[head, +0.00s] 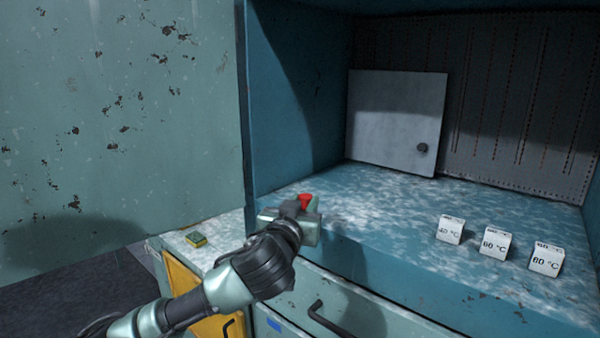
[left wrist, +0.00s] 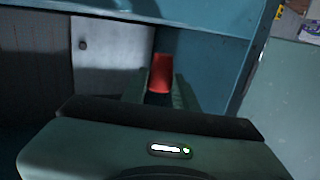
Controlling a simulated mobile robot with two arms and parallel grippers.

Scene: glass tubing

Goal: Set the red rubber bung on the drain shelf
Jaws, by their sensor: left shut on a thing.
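The red rubber bung (head: 305,201) is held between the fingers of my left gripper (head: 308,205), at the front left of the blue cabinet's interior. In the left wrist view the bung (left wrist: 160,73) stands out as a red, slightly tapered piece between the two fingers (left wrist: 160,90), which are shut on it. The gripper is above or at the front edge of the blue speckled shelf surface (head: 400,215); I cannot tell whether the bung touches it. My right gripper is not in view.
Three white blocks marked with temperatures, one of them (head: 495,243), stand on the shelf at the right. A grey panel with a knob (head: 395,120) leans at the back. The shelf's middle is clear.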

